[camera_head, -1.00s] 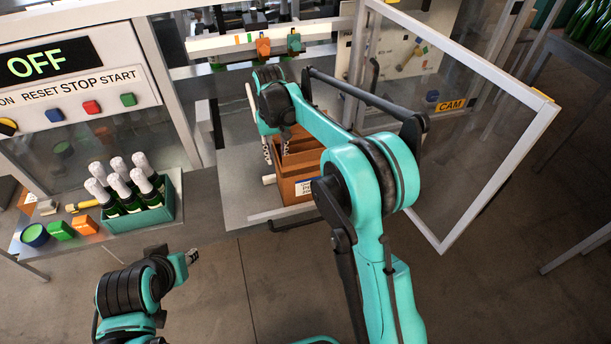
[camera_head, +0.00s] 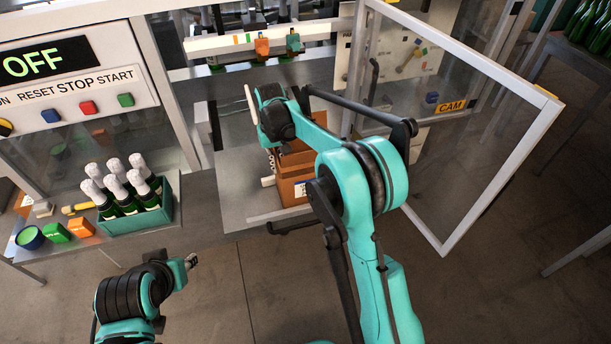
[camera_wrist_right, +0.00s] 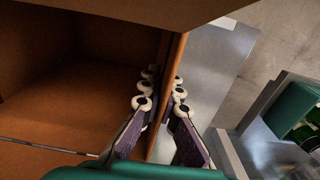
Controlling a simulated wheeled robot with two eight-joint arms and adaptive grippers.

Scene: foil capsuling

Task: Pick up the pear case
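The pear case appears to be the brown box (camera_head: 292,190) with a small white label, on the grey platform in front of the machine. Its label is too small to read, and my right arm partly hides it. My right gripper (camera_wrist_right: 162,92) straddles one case wall (camera_wrist_right: 160,125) in the right wrist view. One finger is inside and one outside, both close against the wall. In the head view my right gripper is partly hidden. My left gripper (camera_head: 191,261) is away from the case, over the floor at lower left; its fingers are too small to judge.
A green crate (camera_head: 150,217) of foil-topped bottles stands on the left bench, beside green and orange blocks and a round tin. An open glass door (camera_head: 480,130) stands right of my right arm. Open floor lies in front.

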